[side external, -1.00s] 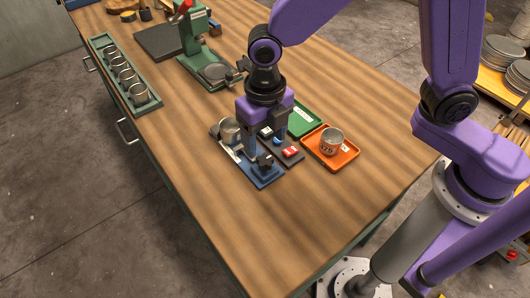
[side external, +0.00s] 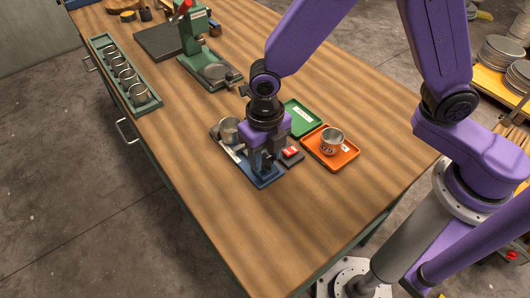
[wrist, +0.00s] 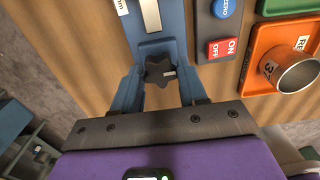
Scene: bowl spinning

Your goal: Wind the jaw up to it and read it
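A blue gauge base (side external: 266,178) lies on the bench with a metal cup (side external: 229,129) at its far end. A pale metal slide (wrist: 150,16) runs along it in the wrist view. A black star-shaped knob (wrist: 158,72) sits at its near end. My gripper (wrist: 160,80) points down over this end, one blue finger on each side of the knob. I cannot tell whether the fingers press on it. A dark readout box (wrist: 215,14) beside it has a blue ZERO button and a red ON/OFF button (wrist: 221,49). Its display does not show.
An orange tray (side external: 345,163) with a marked cup (side external: 332,142) stands right of the readout box. A green tray (side external: 302,113) lies behind. A green press (side external: 205,50) and a green rack (side external: 110,65) of several cups stand farther back. The bench front is clear.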

